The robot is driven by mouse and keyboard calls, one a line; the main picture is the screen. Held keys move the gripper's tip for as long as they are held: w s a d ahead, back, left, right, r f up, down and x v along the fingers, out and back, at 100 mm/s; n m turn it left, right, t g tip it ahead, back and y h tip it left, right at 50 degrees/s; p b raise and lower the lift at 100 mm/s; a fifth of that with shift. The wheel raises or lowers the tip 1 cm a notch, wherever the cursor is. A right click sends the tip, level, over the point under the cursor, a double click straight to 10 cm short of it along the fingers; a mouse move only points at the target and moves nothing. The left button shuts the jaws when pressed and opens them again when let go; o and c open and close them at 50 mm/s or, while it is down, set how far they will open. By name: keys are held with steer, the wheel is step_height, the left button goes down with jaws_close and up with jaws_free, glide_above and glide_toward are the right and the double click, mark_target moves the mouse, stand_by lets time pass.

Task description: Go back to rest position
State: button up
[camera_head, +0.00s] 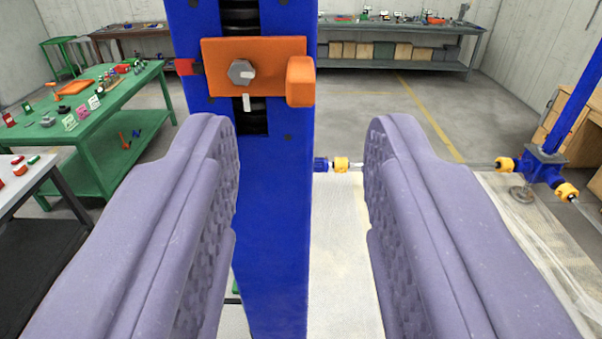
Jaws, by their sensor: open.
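My gripper (301,150) shows in the head camera view with its two purple-grey padded fingers wide apart and nothing between them that they touch. A blue column (272,200) of a screw jack stands upright ahead, seen behind the gap and nearer the left finger. An orange block (254,72) with a hex bolt (241,72) sits on the column, above the level of the fingertips. A dark threaded screw (240,15) shows in the column's slot. The lower sides of the column are partly hidden by the left finger.
A green table (90,120) with small parts stands at the left, a grey-topped table (25,185) nearer. A shaft (400,167) runs right to another blue jack (542,165) on a pale platform (340,250). A workbench (390,65) lines the back wall. Open floor (400,115) lies between.

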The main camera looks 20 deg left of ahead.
steer(key=shift+s+d, duration=0.1)
steer(key=shift+s, duration=0.3)
steer(key=shift+f, duration=0.15)
steer(key=s+d+f+m+g+h+b, duration=0.1)
steer(key=d+f+b, duration=0.5)
steer(key=b, duration=1.1)
steer(key=s+d+f+m+g+h+b, duration=0.1)
steer(key=s+d+f+h+b, duration=0.3)
steer(key=b, duration=1.2)
steer(key=s+d+f+m, duration=0.1)
steer(key=d+f, duration=0.2)
steer(key=d, duration=0.1)
steer(key=shift+s+d+b, duration=0.25)
steer(key=shift+b, duration=0.1)
steer(key=shift+f, duration=0.1)
